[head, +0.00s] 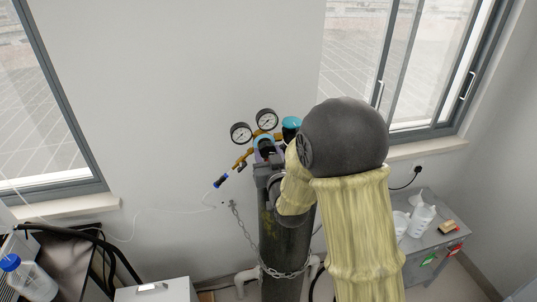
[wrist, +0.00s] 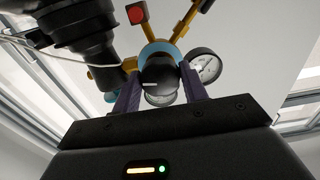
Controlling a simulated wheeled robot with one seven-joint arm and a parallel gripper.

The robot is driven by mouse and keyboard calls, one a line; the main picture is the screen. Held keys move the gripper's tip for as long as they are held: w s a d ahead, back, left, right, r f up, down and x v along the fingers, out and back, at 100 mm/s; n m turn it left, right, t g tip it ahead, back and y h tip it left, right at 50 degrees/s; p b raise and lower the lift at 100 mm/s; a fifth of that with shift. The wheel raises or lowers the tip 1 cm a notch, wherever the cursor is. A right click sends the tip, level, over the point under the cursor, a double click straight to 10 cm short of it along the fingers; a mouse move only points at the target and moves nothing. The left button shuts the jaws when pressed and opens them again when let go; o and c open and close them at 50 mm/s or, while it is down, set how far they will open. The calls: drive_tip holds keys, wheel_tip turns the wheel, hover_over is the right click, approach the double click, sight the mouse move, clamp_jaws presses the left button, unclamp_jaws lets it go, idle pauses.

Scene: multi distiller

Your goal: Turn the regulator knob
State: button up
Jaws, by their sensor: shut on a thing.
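The brass regulator (head: 243,157) with two round white-faced gauges sits on top of a dark gas cylinder (head: 272,232). Its black regulator knob (wrist: 158,75) has a light blue ring (wrist: 160,50) behind it and a white mark on its face. My gripper (wrist: 158,88) has its two purple fingers on either side of the knob and is shut on it. In the head view my gripper (head: 268,152) is at the regulator, below the gauges, partly hidden by my arm. Parts of the gauges (wrist: 203,66) show behind the fingers in the wrist view.
A chain (head: 262,262) holds the cylinder near the wall. A thin tube runs left from the regulator's outlet (head: 221,181). A light blue knob (head: 291,122) is right of the gauges. A grey cabinet (head: 432,238) with bottles stands right; a blue-capped bottle (head: 35,283) stands at far left.

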drive_tip(key=shift+f+n+b, duration=0.1)
drive_tip(key=shift+n+b, duration=0.2)
drive_tip(key=shift+b, duration=0.35)
drive_tip(key=n+b, duration=1.7)
drive_tip(key=n, duration=0.1)
drive_tip(key=shift+d+n, duration=0.15)
drive_tip(key=shift+n, duration=0.25)
drive_tip(key=o, duration=1)
drive_tip(key=shift+r, duration=0.2)
drive_tip(key=shift+c, duration=0.2)
drive_tip(key=shift+b, duration=0.3)
